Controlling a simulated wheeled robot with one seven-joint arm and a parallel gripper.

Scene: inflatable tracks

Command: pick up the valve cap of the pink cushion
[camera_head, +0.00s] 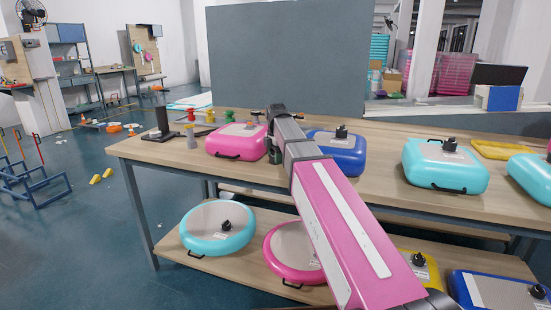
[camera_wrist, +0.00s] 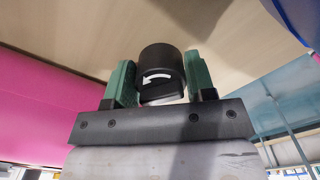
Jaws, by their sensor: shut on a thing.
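The pink cushion (camera_head: 236,143) lies on the tabletop, left of the arm, with a grey patch on top. No black cap shows on the visible part of that patch. In the wrist view, my gripper (camera_wrist: 162,78) has its green fingers closed on both sides of a black valve cap (camera_wrist: 161,60) with a white curved arrow. The pink cushion shows as a pink surface (camera_wrist: 45,110) at the left of the wrist view, apart from the cap. In the head view, my arm mostly hides the gripper, and the cap cannot be made out.
A blue cushion (camera_head: 341,158) lies just right of my gripper, and a turquoise cushion (camera_head: 446,173) further right; both have black caps. Small colored parts (camera_head: 192,138) and a black stand (camera_head: 162,127) are at the left. More cushions lie on the lower shelf (camera_head: 180,262).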

